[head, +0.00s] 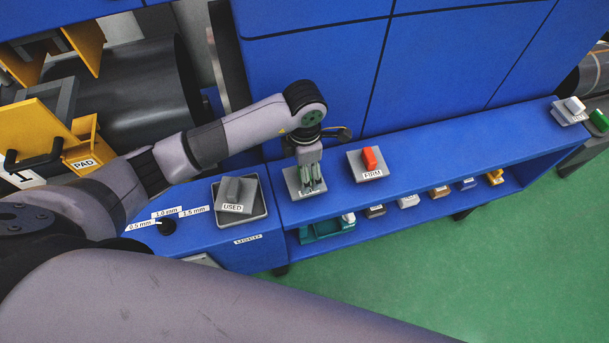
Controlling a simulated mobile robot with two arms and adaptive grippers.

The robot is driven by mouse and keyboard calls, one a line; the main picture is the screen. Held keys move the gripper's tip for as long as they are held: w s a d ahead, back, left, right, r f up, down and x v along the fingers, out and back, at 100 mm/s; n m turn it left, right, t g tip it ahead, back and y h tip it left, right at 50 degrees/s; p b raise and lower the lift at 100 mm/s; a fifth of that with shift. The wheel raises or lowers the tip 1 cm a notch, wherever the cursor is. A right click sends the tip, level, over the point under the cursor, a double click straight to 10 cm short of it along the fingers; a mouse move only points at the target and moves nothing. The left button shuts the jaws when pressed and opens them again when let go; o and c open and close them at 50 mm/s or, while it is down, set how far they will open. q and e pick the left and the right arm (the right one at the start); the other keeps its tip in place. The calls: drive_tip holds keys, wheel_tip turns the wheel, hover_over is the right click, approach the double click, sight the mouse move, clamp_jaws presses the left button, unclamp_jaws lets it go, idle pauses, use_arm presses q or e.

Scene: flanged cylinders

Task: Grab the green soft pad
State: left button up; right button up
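My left gripper (309,180) reaches down from above onto a grey plate (291,182) on the blue shelf top. Its fingers are low over the plate, and dull green shows among them. This may be the handle of a green pad, but the fingers hide most of it. I cannot tell whether they are closed on it. A bright green block (599,119) stands at the far right edge of the view, well away from the gripper. My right gripper is not in view.
A red block labelled FIRM (369,158) stands just right of the gripper. A grey USED pad (234,190) lies in a tray (262,206) to the left. A white block (574,104) stands at the shelf's right end. The shelf top (460,144) between is clear.

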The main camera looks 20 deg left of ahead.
use_arm(q)
drive_tip(key=shift+f, duration=0.85)
drive_tip(key=shift+c, duration=0.3)
drive_tip(key=c, duration=1.5)
